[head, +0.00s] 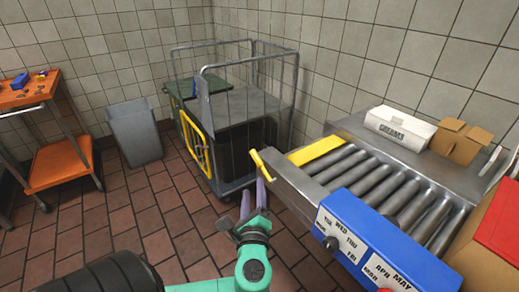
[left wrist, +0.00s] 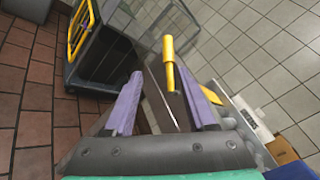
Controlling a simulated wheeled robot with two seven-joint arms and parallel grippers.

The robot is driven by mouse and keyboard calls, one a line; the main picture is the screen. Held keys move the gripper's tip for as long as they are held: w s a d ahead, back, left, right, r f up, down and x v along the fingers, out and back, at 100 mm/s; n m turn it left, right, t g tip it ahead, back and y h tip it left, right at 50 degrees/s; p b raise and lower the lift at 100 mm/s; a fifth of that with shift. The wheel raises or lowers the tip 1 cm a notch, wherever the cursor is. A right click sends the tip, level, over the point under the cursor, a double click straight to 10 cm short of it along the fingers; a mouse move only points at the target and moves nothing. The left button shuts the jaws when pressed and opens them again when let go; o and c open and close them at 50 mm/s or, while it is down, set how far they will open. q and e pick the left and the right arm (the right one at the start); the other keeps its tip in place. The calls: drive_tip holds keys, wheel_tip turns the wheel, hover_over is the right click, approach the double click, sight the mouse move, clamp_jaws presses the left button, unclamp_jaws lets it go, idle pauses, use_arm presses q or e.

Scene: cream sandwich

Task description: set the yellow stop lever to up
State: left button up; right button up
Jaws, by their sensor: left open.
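The yellow stop lever (head: 263,165) sits at the near left end of the roller conveyor (head: 372,180), by its metal side rail. In the head view it slants; I cannot tell its exact setting. It also shows in the left wrist view as a yellow bar (left wrist: 169,62) with a rounded end. My left gripper (head: 253,192), with purple fingers, is just in front of and below the lever. In the left wrist view its fingers (left wrist: 160,95) are spread, and the lever appears between them; contact is not visible. My right gripper is in neither view.
A blue panel (head: 372,238) with day and month labels fronts the conveyor. A white creams box (head: 399,127) and brown carton (head: 459,142) stand behind it. A wire cart (head: 243,100) with a yellow gate stands behind the lever. A grey bin (head: 135,132) and orange trolley (head: 60,165) are left.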

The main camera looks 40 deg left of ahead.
sight(255, 159)
use_arm(q)
drive_tip(key=x, duration=0.4)
drive_tip(key=r+x, duration=0.1)
drive_tip(key=x, duration=0.3)
drive_tip(key=r+p+x, duration=0.1)
drive_tip(key=x, duration=0.3)
drive_tip(key=shift+w, duration=0.4)
drive_tip(key=shift+w+a+f, duration=0.1)
drive_tip(key=shift+w+a, duration=0.3)
drive_tip(key=shift+w, duration=0.05)
drive_tip(key=c, duration=0.9)
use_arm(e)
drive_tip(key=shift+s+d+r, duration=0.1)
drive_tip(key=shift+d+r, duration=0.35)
use_arm(q)
drive_tip(key=shift+f, duration=0.15)
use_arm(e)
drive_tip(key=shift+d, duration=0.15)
